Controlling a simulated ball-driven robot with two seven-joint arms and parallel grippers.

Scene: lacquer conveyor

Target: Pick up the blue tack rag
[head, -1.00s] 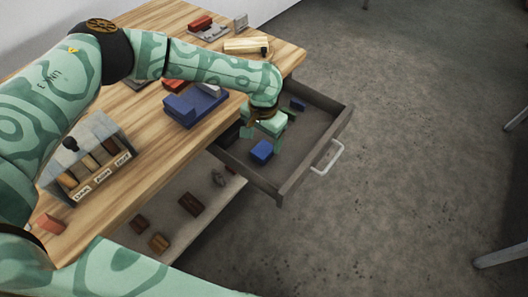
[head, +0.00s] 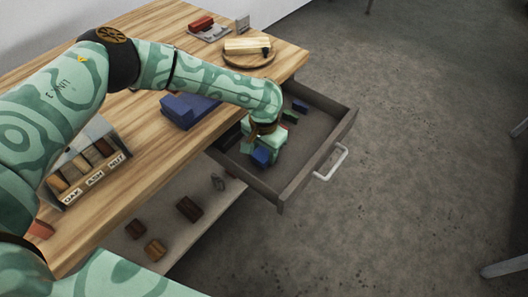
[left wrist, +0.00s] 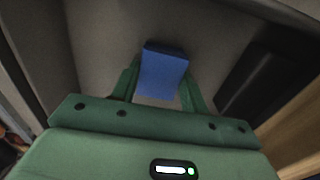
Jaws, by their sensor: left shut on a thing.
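The open drawer (head: 296,193) juts out from the wooden bench. The blue tack rag (head: 261,157), a small blue block-like piece, is in its near-left part. My left gripper (head: 263,150) reaches down into the drawer and is shut on the rag. In the left wrist view the blue rag (left wrist: 164,70) sits between the two green fingers (left wrist: 160,88). I cannot tell whether it still touches the drawer floor. My right gripper is not in view.
On the bench are a blue stepped block (head: 186,112), a labelled sorting box (head: 88,172) and a round board (head: 249,58). The drawer's right half is clear.

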